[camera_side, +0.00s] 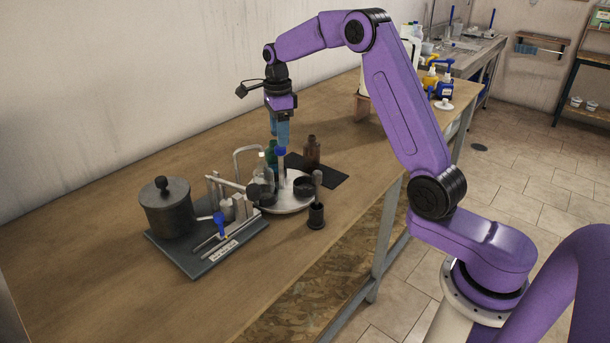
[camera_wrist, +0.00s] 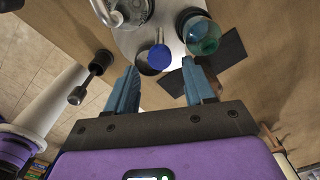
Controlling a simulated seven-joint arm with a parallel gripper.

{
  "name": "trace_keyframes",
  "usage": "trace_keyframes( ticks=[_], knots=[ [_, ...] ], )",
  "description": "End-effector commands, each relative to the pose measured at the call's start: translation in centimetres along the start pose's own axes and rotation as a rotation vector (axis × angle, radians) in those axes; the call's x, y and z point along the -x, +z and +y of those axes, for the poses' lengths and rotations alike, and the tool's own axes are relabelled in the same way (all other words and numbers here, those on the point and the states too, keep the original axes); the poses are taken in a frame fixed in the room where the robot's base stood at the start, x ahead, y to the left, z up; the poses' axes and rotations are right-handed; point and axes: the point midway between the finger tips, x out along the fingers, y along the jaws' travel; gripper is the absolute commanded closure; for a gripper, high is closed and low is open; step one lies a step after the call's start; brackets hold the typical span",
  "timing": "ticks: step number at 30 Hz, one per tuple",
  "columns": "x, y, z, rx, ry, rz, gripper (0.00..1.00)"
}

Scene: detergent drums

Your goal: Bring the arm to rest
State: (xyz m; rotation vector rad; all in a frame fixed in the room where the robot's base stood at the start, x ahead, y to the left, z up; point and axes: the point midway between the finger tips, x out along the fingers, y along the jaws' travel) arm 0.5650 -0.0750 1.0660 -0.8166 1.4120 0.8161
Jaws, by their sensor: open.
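My gripper (camera_side: 280,132) hangs from the purple arm, pointing down above a round white tray on the wooden bench. Its two blue fingers are apart in the wrist view (camera_wrist: 161,90), with nothing held between them. A blue-capped tube (camera_side: 280,165) stands just below the fingertips; in the wrist view its blue cap (camera_wrist: 159,57) lies beyond the gap between the fingers. I cannot tell how much clearance there is between cap and fingertips.
The white tray (camera_side: 290,206) holds bottles and dark cups. A brown bottle (camera_side: 312,151) stands by a dark mat (camera_side: 326,176). A dark holder (camera_side: 316,215) with a grey-handled tool is at the front. A lidded pot (camera_side: 167,207) stands left on a grey board (camera_side: 196,266). The bench's left front is clear.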

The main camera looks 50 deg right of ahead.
Motion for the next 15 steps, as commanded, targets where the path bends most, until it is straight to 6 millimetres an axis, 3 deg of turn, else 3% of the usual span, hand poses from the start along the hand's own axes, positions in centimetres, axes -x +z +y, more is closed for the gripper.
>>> trace_keyframes(
  ticks=[15],
  knots=[
    [1.01,0.06,0.12,0.009,0.001,0.0,0.47]
  ],
)
